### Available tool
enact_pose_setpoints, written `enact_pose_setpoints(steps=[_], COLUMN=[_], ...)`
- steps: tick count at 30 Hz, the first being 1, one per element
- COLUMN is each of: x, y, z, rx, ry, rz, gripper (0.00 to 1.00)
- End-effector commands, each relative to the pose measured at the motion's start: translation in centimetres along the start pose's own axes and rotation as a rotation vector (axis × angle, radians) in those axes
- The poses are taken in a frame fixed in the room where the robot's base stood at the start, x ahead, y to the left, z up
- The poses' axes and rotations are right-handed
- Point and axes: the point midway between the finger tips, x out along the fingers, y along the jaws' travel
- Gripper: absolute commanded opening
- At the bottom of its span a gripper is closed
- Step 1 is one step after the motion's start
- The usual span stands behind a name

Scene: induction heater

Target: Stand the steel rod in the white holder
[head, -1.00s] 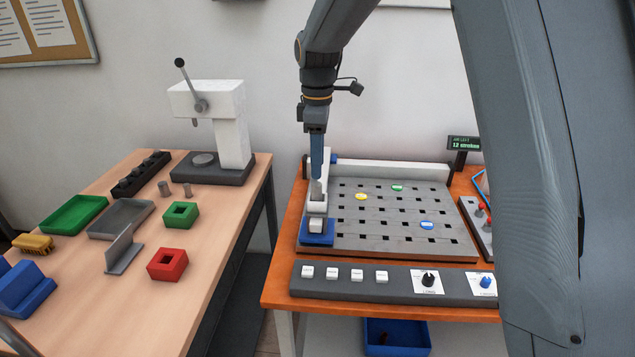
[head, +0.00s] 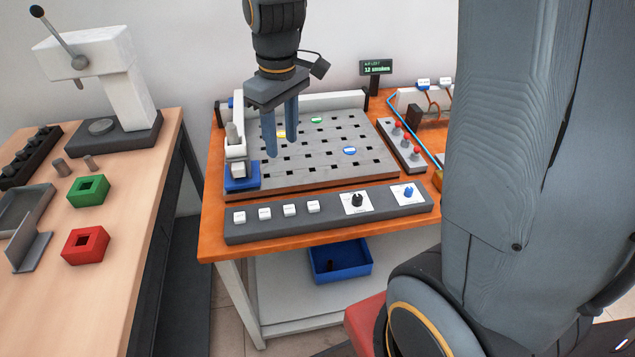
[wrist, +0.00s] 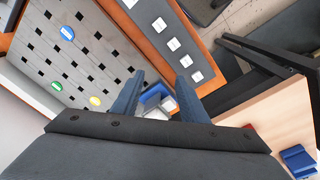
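The white holder (head: 237,160) stands at the left edge of the perforated grey board, with a blue block at its foot. A short grey cylinder, apparently the steel rod (head: 232,133), shows upright at the holder's top; how deep it sits cannot be told. My gripper (head: 281,146) hangs to the right of the holder, over the board, with its two blue fingers apart and nothing between them. In the wrist view the fingers (wrist: 158,82) are spread, and white and blue parts of the holder (wrist: 160,106) show beyond them.
The board (head: 320,150) carries several coloured discs. In front is a panel (head: 330,212) with white buttons and two knobs. Right are a strip with red-topped levers (head: 402,146) and a small display (head: 375,67). The left table holds a press (head: 100,85), a green block (head: 88,191) and a red block (head: 86,245).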

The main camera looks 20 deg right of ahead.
Motion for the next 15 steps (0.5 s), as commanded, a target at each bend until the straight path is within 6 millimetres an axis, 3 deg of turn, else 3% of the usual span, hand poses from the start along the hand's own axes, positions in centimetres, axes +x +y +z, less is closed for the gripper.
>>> enact_pose_setpoints(steps=[1, 6, 10, 15], x=[1.0, 3.5, 4.4, 4.6], y=[-0.5, -2.1, -2.9, -3.0], z=[2.9, 9.4, 11.9, 12.4], rx=[0.105, 0.403, 0.517, 0.549], ry=[0.004, 0.032, 0.043, 0.048], rz=[0.004, 0.016, 0.019, 0.020], gripper=[0.40, 0.40, 0.40, 0.40])
